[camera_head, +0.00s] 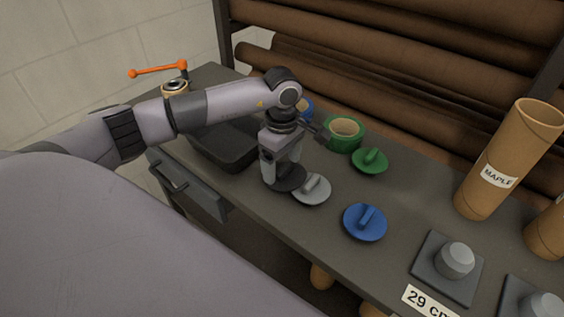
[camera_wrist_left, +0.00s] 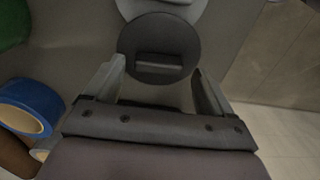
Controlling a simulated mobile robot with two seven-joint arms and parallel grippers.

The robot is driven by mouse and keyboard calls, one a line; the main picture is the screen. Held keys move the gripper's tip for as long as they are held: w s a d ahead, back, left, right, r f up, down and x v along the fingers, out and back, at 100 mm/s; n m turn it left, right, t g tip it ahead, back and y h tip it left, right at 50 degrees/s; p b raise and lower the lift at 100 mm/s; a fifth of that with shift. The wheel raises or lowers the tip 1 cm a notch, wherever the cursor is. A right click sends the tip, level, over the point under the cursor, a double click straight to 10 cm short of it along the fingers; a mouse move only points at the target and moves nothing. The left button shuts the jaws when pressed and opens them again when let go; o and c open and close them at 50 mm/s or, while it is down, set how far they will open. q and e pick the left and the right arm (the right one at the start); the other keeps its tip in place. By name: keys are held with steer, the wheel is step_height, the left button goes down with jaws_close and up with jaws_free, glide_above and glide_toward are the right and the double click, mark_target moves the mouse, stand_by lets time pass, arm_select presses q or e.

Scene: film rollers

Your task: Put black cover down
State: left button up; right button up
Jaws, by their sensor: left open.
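The black cover (camera_head: 289,180) is a round dark disc lying on the grey tabletop, left of the grey cover (camera_head: 313,189). In the left wrist view the black cover (camera_wrist_left: 158,41) shows its bar handle upward, between and just beyond the fingertips. My left gripper (camera_head: 282,177) points down over the black cover, and its fingers (camera_wrist_left: 158,78) are apart on either side with a gap to the handle. In the head view a finger and the wrist hide part of the cover. My right gripper is not in view.
A blue cover (camera_head: 365,222) and a green cover (camera_head: 369,160) lie to the right. A green roll (camera_head: 343,135) stands behind, and a blue roll (camera_wrist_left: 30,107) stands nearby. A dark tray (camera_head: 226,151) is at left. A cardboard tube (camera_head: 510,158) stands upright at right.

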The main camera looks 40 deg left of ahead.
mark_target(282, 168)
arm_select(q)
step_height(282, 168, up, 12)
steer(key=b, duration=0.1)
steer(key=shift+f, duration=0.15)
stand_by(0.6)
